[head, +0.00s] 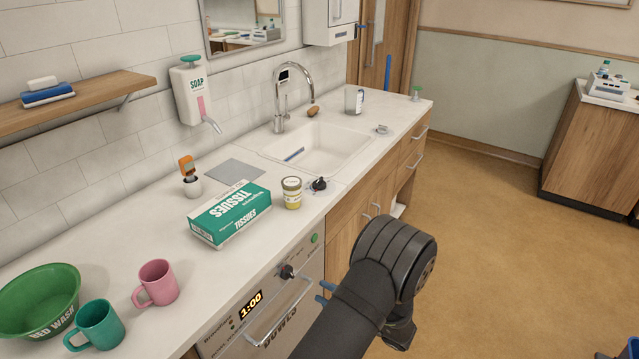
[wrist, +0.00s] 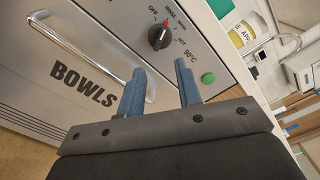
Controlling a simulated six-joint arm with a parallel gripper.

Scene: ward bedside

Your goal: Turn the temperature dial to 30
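A black dial (wrist: 160,37) with a red pointer mark sits on the front panel of the metal machine (wrist: 60,50). Labels around it include OFF and 90°C; others are too small to read surely, and I cannot make out a 30. The pointer is toward the top of the picture, between OFF and the labels to its right. The dial also shows in the head view (head: 287,271). My gripper (wrist: 157,70) is open and empty, its blue fingers apart, short of the dial and not touching it. In the head view my gripper (head: 324,291) is mostly hidden behind my arm.
A green button (wrist: 208,78) is right of the dial. The machine's bar handle (head: 278,312) is below it, and its display (head: 251,305) reads 1:00. A tissue box (head: 229,212), a yellow jar (head: 291,193) and a small black knob (head: 319,184) are on the counter above.

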